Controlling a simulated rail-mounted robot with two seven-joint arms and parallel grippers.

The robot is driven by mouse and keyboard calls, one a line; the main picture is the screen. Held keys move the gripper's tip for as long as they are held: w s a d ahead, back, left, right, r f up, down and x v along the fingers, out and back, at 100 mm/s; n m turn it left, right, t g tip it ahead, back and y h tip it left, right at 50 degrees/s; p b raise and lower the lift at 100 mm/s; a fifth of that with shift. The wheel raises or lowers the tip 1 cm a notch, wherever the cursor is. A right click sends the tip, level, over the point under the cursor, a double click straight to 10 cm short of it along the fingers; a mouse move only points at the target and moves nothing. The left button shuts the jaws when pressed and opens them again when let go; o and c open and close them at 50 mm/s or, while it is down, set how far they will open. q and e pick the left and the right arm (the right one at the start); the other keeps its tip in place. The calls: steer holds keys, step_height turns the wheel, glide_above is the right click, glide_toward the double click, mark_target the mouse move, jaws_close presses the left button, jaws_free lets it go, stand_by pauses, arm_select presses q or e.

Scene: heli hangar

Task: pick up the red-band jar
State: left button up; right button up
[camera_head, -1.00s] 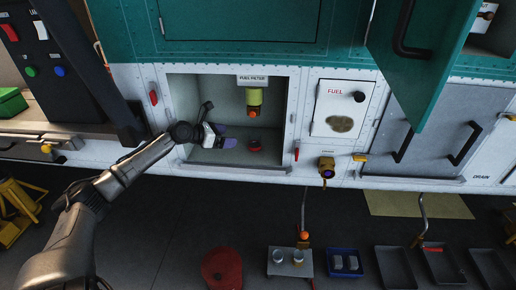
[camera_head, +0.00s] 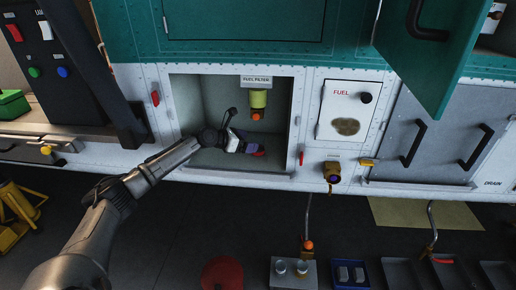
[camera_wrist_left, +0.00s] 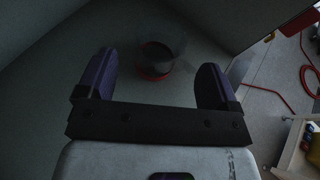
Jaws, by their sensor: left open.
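The red-band jar (camera_wrist_left: 155,62) stands on the floor of the fuel filter bay. In the left wrist view it is dark and see-through with a red band round its base, just ahead of and between my fingers. In the head view only a red bit of the jar (camera_head: 259,153) shows beside my left gripper (camera_head: 256,149), which hides the rest. My left gripper also shows in the left wrist view (camera_wrist_left: 155,80), with its two purple fingers apart and nothing gripped. My right gripper is not in view.
The open bay (camera_head: 189,95) has walls close around my left gripper. A green fuel filter (camera_head: 258,98) with an orange tip hangs above. A tray with two cups (camera_head: 292,273) and a blue bin (camera_head: 347,273) stand below on the right.

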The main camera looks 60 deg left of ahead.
arm_select(q)
steer(key=shift+w+f, duration=0.1)
steer(key=b+x, duration=0.2)
steer(key=shift+w+f, duration=0.25)
steer(key=shift+f, duration=0.15)
steer(key=shift+b+x, duration=0.55)
steer(key=shift+x, duration=0.55)
steer(key=c, duration=1)
steer(key=shift+c, duration=0.6)
steer(key=shift+r, duration=0.1)
